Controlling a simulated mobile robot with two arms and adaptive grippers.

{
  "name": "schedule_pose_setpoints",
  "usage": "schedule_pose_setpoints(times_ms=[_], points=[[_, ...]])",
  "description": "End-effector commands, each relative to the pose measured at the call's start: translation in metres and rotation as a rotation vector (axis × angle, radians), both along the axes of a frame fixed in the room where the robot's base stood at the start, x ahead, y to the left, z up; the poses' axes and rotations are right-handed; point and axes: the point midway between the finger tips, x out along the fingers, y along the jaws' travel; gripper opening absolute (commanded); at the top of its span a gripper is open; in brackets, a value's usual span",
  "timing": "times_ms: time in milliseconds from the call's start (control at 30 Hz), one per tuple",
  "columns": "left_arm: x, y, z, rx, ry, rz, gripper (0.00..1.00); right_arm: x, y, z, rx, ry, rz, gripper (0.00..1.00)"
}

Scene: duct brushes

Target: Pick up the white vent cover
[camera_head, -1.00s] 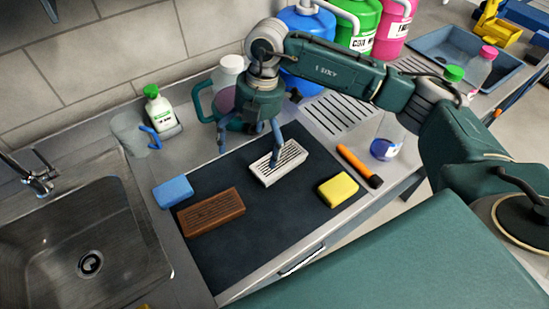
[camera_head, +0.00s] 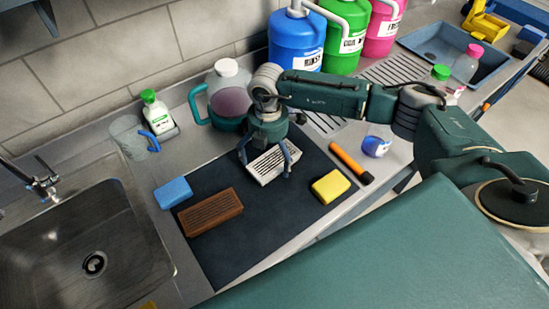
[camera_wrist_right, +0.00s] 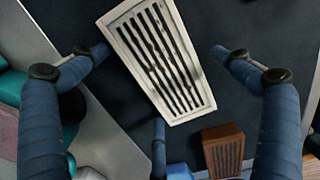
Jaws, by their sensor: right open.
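The white vent cover (camera_head: 266,168), a slotted rectangular block, lies on the dark mat (camera_head: 240,248) near its back edge. My right gripper (camera_head: 266,164) is open above it, with fingers on either side of it in the head view. In the right wrist view the vent cover (camera_wrist_right: 155,60) sits tilted between the spread fingers of the gripper (camera_wrist_right: 159,55), with gaps at both sides. I cannot tell how high the fingertips are above the mat. My left gripper is not in view.
A brown slotted block (camera_head: 210,211), a blue sponge (camera_head: 173,192) and a yellow sponge (camera_head: 331,186) lie on the mat. An orange-handled brush (camera_head: 351,162) lies to the right. A jug (camera_head: 228,98) stands close behind the gripper. A sink (camera_head: 75,240) is at left.

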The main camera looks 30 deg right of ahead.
Motion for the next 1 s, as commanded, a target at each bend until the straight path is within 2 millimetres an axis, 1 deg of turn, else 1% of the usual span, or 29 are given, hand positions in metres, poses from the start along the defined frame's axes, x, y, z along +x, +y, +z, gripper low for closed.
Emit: schedule_pose_setpoints(times_ms=[100, 267, 367, 400, 467, 500, 567, 833, 1000], points=[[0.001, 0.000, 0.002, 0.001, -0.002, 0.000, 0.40, 0.000, 0.000, -0.005, 0.000, -0.002, 0.000, 1.00], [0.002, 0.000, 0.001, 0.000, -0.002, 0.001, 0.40, 0.000, 0.000, -0.005, 0.000, -0.002, 0.001, 1.00], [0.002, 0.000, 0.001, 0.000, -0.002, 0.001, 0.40, 0.000, 0.000, -0.005, 0.000, -0.002, 0.001, 0.82], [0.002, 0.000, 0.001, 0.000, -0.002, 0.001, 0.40, 0.000, 0.000, -0.005, 0.000, -0.002, 0.001, 0.74], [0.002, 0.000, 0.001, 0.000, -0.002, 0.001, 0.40, 0.000, 0.000, -0.005, 0.001, -0.002, 0.001, 0.62], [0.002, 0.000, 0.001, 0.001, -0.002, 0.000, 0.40, 0.000, 0.000, -0.005, 0.001, -0.002, 0.001, 0.54], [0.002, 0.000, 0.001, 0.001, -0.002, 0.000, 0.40, 0.000, 0.000, -0.004, 0.001, -0.002, 0.001, 0.43], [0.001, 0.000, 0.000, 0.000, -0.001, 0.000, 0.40, 0.001, 0.001, -0.003, 0.002, -0.003, 0.001, 0.43], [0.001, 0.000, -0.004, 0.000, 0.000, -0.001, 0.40, 0.002, 0.001, 0.007, 0.002, -0.004, 0.001, 0.43]])
